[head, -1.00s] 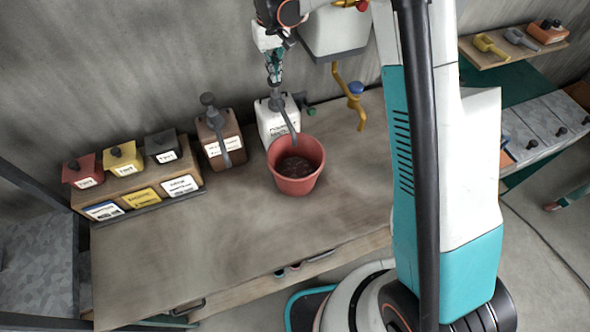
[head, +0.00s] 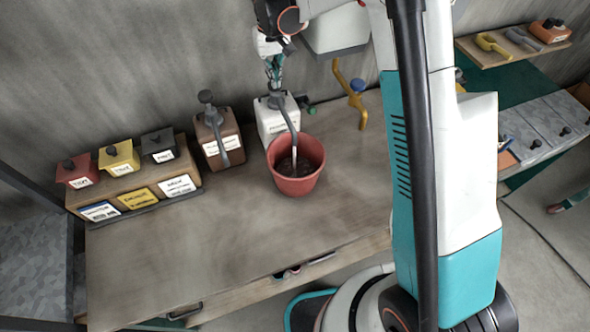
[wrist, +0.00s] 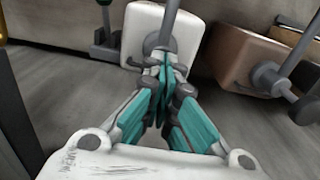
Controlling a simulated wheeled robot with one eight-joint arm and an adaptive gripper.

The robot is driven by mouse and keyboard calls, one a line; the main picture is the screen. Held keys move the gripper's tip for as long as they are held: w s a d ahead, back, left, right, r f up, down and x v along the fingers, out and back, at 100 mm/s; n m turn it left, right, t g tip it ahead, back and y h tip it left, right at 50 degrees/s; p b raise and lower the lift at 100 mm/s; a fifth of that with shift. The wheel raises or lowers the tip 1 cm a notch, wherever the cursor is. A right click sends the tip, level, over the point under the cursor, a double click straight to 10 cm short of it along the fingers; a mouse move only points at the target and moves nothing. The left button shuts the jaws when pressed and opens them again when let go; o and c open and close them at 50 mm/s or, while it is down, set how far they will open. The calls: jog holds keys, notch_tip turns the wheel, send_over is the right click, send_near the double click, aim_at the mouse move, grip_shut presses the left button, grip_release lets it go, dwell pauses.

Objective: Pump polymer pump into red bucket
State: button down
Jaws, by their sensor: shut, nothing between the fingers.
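The white polymer pump container (head: 268,121) stands at the back of the table with a grey pump head and spout (head: 290,123). The spout reaches over the red bucket (head: 297,187), which stands upright in front of it with dark contents. A thin pale stream (head: 294,157) falls from the spout into the bucket. My gripper (head: 273,84) is shut, pointing down on top of the pump head, with nothing gripped. In the wrist view its teal fingers (wrist: 164,80) are together over the pump head, and the white container (wrist: 143,28) shows beyond them.
A brown pump container (head: 228,135) stands left of the white one. A wooden rack (head: 190,160) with red, yellow and black boxes is further left. A yellow pipe with a blue valve (head: 357,86) hangs at right. The table front (head: 190,245) is clear.

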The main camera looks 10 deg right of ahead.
dwell(0.4)
jog(key=shift+r+p, duration=1.1)
jog(key=shift+r, duration=1.2)
notch_tip(320, 180, up, 6)
jog(key=p, duration=0.2)
jog(key=shift+p, duration=0.3)
